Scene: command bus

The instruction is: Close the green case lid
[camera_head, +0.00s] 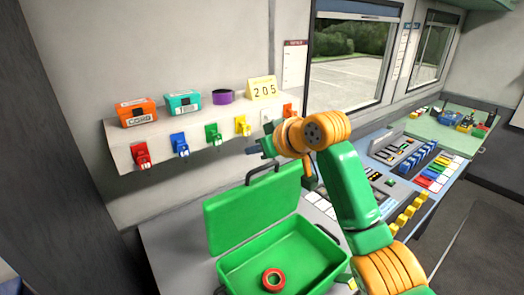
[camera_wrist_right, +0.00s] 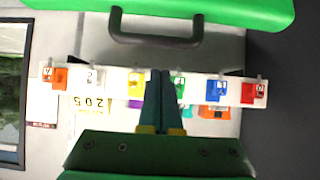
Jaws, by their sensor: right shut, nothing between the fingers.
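The green case (camera_head: 283,258) stands open on the table, with its lid (camera_head: 255,212) raised upright at the back. A red ring-shaped roll (camera_head: 273,279) lies inside the case. The lid has a dark handle (camera_head: 262,172) on its top edge, which also shows in the right wrist view (camera_wrist_right: 156,42), with a strip of the green lid (camera_wrist_right: 160,10) above it. My right gripper (camera_head: 255,150) is shut and empty, above and behind the lid's top edge, apart from the handle. In the right wrist view its fingers (camera_wrist_right: 160,85) are together. My left gripper is not in view.
A white wall shelf (camera_head: 195,128) behind holds an orange box (camera_head: 136,112), a teal box (camera_head: 183,103), a purple roll (camera_head: 223,97) and a yellow number card (camera_head: 262,88). Colored tags hang along its front. A control console (camera_head: 420,165) stands to the right.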

